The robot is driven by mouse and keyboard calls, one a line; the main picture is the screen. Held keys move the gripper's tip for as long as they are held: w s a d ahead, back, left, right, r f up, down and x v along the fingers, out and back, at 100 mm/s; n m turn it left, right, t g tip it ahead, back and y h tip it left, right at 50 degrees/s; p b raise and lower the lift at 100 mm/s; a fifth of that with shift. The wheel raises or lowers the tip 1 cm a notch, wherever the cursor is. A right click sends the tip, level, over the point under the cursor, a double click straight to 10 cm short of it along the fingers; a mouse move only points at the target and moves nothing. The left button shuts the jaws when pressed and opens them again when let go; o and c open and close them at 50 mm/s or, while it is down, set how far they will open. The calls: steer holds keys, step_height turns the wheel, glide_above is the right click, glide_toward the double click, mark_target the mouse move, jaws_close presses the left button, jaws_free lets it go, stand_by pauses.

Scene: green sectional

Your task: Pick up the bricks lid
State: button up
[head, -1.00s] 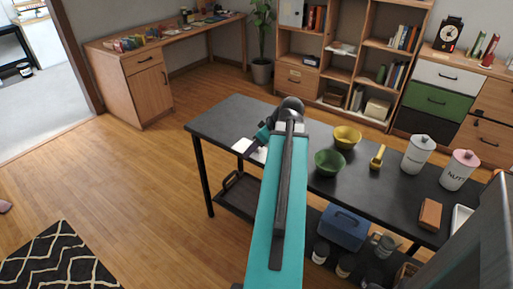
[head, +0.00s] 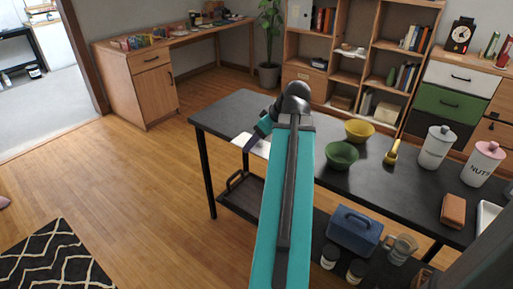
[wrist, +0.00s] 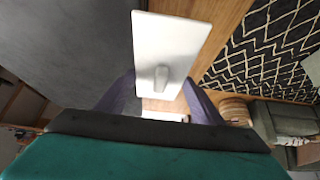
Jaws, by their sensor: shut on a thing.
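The bricks lid appears as a white rectangular plate with a raised white handle in the wrist view (wrist: 172,40). In the head view part of it shows as a white patch (head: 262,149) near the left end of the dark table (head: 228,108). My gripper (wrist: 160,82) is shut on the lid, its two purple fingers on either side of the handle. In the head view my gripper (head: 250,143) points down at the table's left front edge, partly hidden by my arm. I cannot tell whether the lid is clear of what is under it.
A green bowl (head: 341,156), yellow bowl (head: 359,131), yellow scoop (head: 391,152), white canisters (head: 435,148) and a brown brick-like block (head: 453,210) stand right of my arm. A blue toolbox (head: 354,230) is on the lower shelf.

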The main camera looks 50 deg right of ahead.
steer(key=shift+a+b, duration=0.9)
steer(key=shift+b, duration=0.5)
steer(key=shift+r, duration=0.1)
steer(key=shift+a, duration=0.1)
steer(key=w+a+f+p, duration=0.2)
steer(key=w+a+p, duration=0.6)
steer(key=w+a, duration=1.1)
steer(key=w+a+p, duration=0.3)
steer(key=w+a, duration=0.3)
steer(key=a, duration=0.6)
steer(key=w+a+f+p, duration=0.1)
steer(key=w+a+p, duration=0.3)
steer(key=a, duration=0.8)
steer(key=shift+w+a+f, duration=0.2)
steer(key=shift+w+a, duration=0.2)
steer(key=shift+w, duration=0.55)
